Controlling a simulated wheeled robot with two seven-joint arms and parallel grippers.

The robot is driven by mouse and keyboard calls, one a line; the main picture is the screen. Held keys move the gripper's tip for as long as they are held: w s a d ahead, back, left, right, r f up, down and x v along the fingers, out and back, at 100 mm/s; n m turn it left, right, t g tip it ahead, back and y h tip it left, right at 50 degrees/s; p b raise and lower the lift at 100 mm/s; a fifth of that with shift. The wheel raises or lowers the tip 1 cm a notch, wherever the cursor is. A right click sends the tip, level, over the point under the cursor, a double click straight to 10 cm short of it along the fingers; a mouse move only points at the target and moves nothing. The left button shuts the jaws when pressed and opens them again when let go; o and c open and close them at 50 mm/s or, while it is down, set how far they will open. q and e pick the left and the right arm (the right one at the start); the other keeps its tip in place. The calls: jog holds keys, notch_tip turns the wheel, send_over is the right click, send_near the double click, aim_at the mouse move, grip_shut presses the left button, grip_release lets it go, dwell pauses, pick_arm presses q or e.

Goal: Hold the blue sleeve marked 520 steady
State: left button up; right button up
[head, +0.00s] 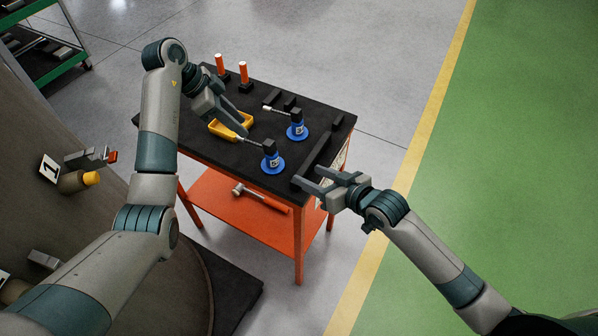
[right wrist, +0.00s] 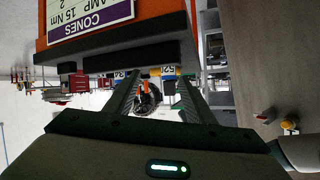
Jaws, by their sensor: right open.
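Two blue sleeves with round blue feet and black tops stand upright on the black cart top (head: 325,117): a nearer sleeve (head: 272,164) and a farther sleeve (head: 297,132). Their numbers are too small to read in the head view. My right gripper (head: 308,177) is open and empty at the cart's near right edge, apart from the nearer sleeve. My left gripper (head: 240,131) is beside that sleeve's silver rod; its grip is unclear.
A yellow tray (head: 219,130) lies under my left gripper. A black bar (head: 317,154) lies along the cart's right side. A hammer (head: 255,194) lies on the orange lower shelf. The floor right of the cart is clear.

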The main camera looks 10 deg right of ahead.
aim_at(265, 152)
jog(key=shift+n+t+h, duration=0.3)
jog(key=shift+n+t, duration=0.1)
jog(key=shift+n, duration=0.4)
jog(key=a+r, duration=0.1)
jog(key=a, duration=0.1)
jog(key=a+r, duration=0.1)
jog(key=shift+w+a, duration=0.1)
jog(key=shift+a, duration=0.25)
jog(key=x, duration=1.7)
jog(key=shift+w+a, duration=0.1)
jog(key=shift+w, duration=0.1)
